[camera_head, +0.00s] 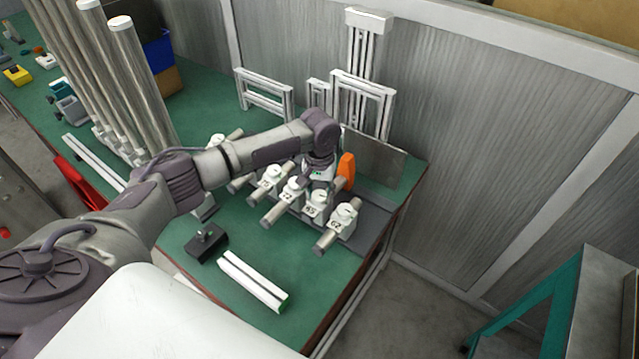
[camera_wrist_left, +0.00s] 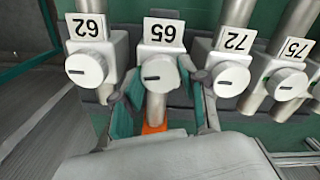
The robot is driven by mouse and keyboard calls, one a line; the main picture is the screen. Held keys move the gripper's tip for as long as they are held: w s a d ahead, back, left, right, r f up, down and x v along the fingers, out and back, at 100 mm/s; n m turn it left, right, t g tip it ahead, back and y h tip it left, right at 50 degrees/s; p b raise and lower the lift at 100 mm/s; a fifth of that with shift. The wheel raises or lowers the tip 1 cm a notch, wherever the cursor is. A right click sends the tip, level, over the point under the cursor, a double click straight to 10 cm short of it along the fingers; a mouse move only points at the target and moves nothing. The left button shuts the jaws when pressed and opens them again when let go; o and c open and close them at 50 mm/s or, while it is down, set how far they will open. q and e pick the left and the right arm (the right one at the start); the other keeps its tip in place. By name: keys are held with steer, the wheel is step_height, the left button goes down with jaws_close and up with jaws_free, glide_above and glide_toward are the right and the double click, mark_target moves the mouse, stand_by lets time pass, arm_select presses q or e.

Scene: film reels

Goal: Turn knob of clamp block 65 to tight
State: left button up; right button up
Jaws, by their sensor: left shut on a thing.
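My right gripper is not in view.
Clamp block 62 (camera_wrist_left: 92,50) and clamp block 72 (camera_wrist_left: 232,68) stand close on either side, with clamp block 75 (camera_wrist_left: 284,80) beyond. An orange object (camera_head: 346,170) is just behind the gripper. A black block (camera_head: 206,243) and white profiles (camera_head: 252,281) lie in front.

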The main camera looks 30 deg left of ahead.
mark_target(319, 196)
arm_select(q)
steer(key=shift+m+p, duration=0.55)
steer(key=shift+m, duration=0.55)
steer(key=o, duration=1.1)
steer(key=shift+o, duration=0.2)
steer(key=shift+r, duration=0.1)
step_height(319, 196, up, 12)
steer(key=shift+f, duration=0.2)
